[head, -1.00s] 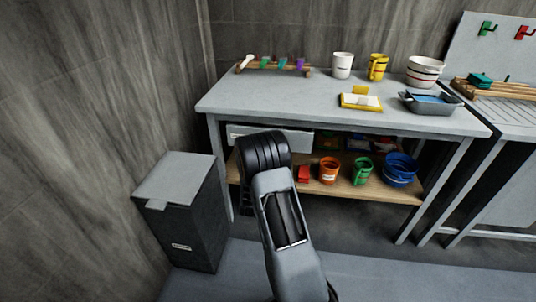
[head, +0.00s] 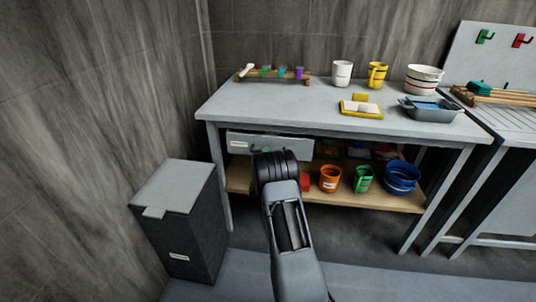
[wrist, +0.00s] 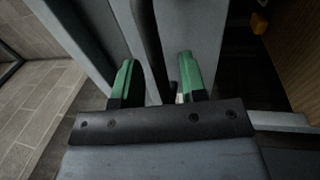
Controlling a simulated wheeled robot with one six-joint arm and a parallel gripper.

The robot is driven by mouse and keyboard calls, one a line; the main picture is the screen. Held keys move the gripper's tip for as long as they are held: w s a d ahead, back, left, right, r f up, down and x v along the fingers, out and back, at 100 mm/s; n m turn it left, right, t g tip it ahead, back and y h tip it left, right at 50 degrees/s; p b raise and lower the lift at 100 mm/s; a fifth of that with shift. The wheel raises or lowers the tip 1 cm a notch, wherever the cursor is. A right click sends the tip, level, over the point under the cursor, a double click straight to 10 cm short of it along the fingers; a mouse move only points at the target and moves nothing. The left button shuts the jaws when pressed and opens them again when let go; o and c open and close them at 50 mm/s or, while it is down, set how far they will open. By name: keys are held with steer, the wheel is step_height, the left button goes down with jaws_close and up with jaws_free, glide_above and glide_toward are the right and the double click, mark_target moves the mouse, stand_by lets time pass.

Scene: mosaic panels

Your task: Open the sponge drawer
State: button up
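The sponge drawer (head: 239,144) is a light grey front with a small label, under the left end of the grey table. It looks shut in the head view. My gripper reaches toward its middle, and a bit of green fingertip (head: 267,149) shows against it above my black wrist. In the wrist view my gripper (wrist: 157,64) has its two green fingers apart. A dark bar (wrist: 151,45), which looks like the drawer handle, runs between them in front of a grey surface (wrist: 194,30). I cannot tell whether either finger touches it.
The table (head: 300,108) bears a yellow sponge holder, cups and a grey tub (head: 432,111). The shelf (head: 385,205) below holds an orange cup, a green cup and blue bowls, right of my arm. A grey bin (head: 180,225) stands at the left. The floor before the table is clear.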

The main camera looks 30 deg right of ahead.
steer(key=shift+w+d, duration=0.35)
steer(key=shift+r, duration=0.1)
steer(key=shift+c, duration=0.2)
jaws_close()
